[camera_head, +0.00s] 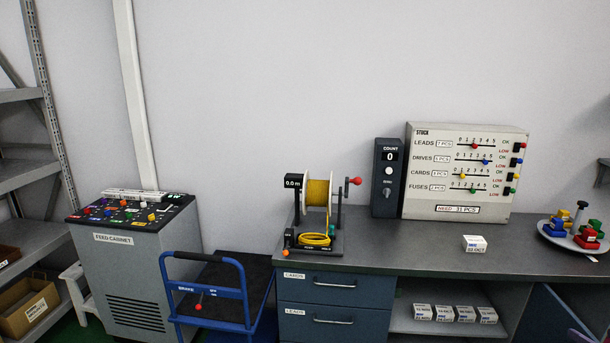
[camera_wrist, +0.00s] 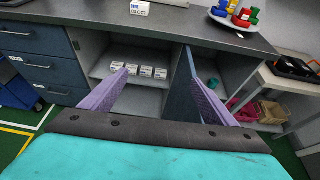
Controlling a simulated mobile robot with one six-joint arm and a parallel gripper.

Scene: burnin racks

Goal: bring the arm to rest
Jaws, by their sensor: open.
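My gripper (camera_wrist: 160,95) shows in the wrist view with its two purple fingers spread wide apart. Nothing is between the fingers. It faces the front of the workbench (camera_head: 420,240), toward the open shelf and a dark blue upright panel or door, and looks apart from them.
On the bench stand a cable reel (camera_head: 317,200), a counter box (camera_head: 386,178), a stock board (camera_head: 465,172), a small white box (camera_head: 474,243) and a round tray (camera_head: 548,234). A blue trolley (camera_head: 210,290) and feed cabinet (camera_head: 135,260) stand left. Small boxes (camera_head: 466,314) line the shelf.

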